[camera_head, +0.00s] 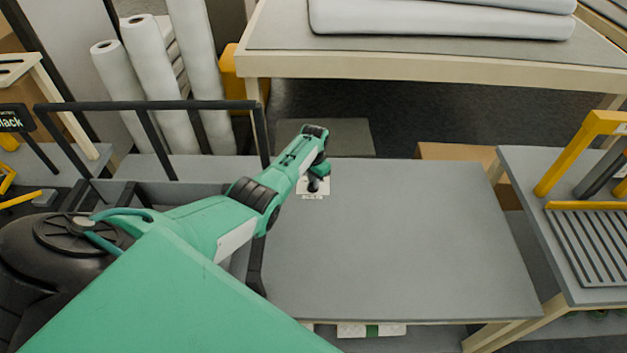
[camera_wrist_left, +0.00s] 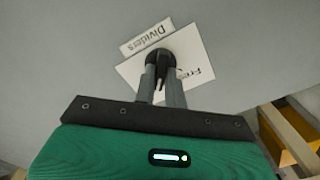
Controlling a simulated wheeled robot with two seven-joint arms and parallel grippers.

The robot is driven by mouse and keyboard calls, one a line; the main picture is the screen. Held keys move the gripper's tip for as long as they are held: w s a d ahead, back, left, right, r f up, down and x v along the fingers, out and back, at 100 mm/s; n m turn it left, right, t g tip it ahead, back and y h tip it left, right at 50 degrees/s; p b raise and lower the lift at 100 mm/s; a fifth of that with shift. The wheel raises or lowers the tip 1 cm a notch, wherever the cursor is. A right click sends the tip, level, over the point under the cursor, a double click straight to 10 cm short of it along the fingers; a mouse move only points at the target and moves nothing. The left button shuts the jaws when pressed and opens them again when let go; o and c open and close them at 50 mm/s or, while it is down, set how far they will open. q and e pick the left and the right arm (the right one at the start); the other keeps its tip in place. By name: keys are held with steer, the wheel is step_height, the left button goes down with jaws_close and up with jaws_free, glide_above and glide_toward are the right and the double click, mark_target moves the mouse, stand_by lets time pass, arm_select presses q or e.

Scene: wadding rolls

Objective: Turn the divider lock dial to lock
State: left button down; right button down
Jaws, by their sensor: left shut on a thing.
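The divider lock dial (camera_wrist_left: 155,57) is a small black knob on a white plate (camera_wrist_left: 128,69), on a grey surface. In the wrist view a "Dividers" label (camera_wrist_left: 147,37) lies beside it, upside down. The word "Free" shows on the plate to the right of the dial; no lock mark can be read. My left gripper (camera_wrist_left: 162,80) is shut on the dial, a finger on either side, hiding part of the plate. In the head view the left gripper (camera_head: 317,174) reaches down to the plate (camera_head: 324,187) at the table's far left. My right gripper is not in view.
The grey tabletop (camera_head: 400,250) is bare to the right of the dial. A black rail frame (camera_head: 150,106) stands to the left. White rolls (camera_head: 150,75) lean behind it. A table with white wadding (camera_head: 440,18) stands at the back, and a yellow-framed rack (camera_head: 575,150) at right.

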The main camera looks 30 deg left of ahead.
arm_select(q)
steer(key=shift+w+r, duration=0.1)
stand_by(0.4)
steer(key=c, duration=1.5)
jaws_free()
steer(key=shift+o, duration=0.2)
steer(key=shift+r, duration=0.4)
step_height(320, 180, up, 13)
steer(key=shift+b, duration=0.3)
steer(key=shift+f, duration=0.1)
